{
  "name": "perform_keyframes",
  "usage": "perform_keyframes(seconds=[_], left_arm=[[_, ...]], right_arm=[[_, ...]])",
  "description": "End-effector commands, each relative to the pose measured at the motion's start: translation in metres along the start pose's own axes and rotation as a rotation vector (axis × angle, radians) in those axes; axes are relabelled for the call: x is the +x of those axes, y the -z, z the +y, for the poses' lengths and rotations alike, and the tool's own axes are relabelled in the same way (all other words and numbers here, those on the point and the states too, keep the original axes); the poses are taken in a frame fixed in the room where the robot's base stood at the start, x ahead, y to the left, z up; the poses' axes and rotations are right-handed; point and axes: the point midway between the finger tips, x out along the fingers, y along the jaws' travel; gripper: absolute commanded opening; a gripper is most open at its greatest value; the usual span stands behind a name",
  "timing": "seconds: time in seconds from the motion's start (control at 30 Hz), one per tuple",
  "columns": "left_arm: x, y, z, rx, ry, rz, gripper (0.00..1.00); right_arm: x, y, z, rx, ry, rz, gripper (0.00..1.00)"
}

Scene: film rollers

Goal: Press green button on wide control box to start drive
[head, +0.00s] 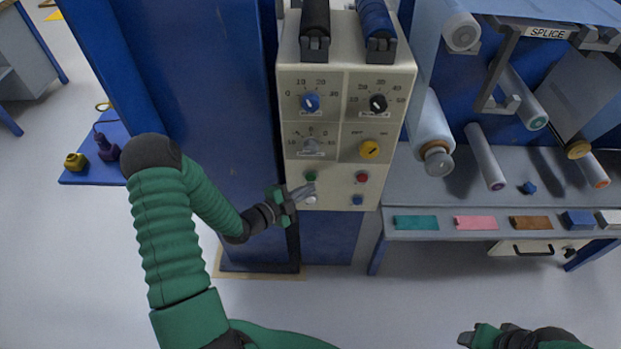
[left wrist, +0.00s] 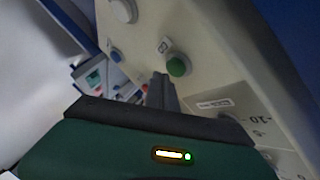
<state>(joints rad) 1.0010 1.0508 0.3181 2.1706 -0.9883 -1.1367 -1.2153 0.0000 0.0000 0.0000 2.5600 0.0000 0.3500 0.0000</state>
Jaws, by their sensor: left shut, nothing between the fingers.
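The beige wide control box (head: 345,130) stands upright on a blue frame, with knobs above and small buttons below. The green button (head: 311,176) is at its lower left; it also shows in the left wrist view (left wrist: 178,66), uncovered. My left gripper (head: 307,190) is shut and empty, its tips just below the green button in the head view. In the left wrist view its fingers (left wrist: 163,90) point at the panel close beside the button. I cannot tell whether they touch the panel. My right gripper (head: 467,337) is at the bottom right, far from the box, and its jaws are unclear.
Near the green button are a red button (head: 362,177), a white button (head: 310,199) and a blue button (head: 357,200). A blue column (head: 215,110) stands left of the box. A grey splice bench (head: 440,190) with rollers stands right.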

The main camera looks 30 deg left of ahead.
Motion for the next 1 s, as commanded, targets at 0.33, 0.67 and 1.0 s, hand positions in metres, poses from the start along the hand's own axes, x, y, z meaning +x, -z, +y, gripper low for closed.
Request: perform_keyframes(seconds=[0.33,0.67,1.0], left_arm=[[0.0001,0.0005,0.0,0.0,0.0,0.0,0.0],[0.0003,0.0,-0.0002,0.0,0.0,0.0,0.0],[0.0049,-0.003,-0.0053,0.0,0.0,0.0,0.0]], right_arm=[[0.0,0.0,0.0,0.0,0.0,0.0,0.59],[0.0001,0.0,0.0,0.0,0.0,0.0,0.59],[0.0011,-0.0002,0.0,0.0,0.0,0.0,0.59]])
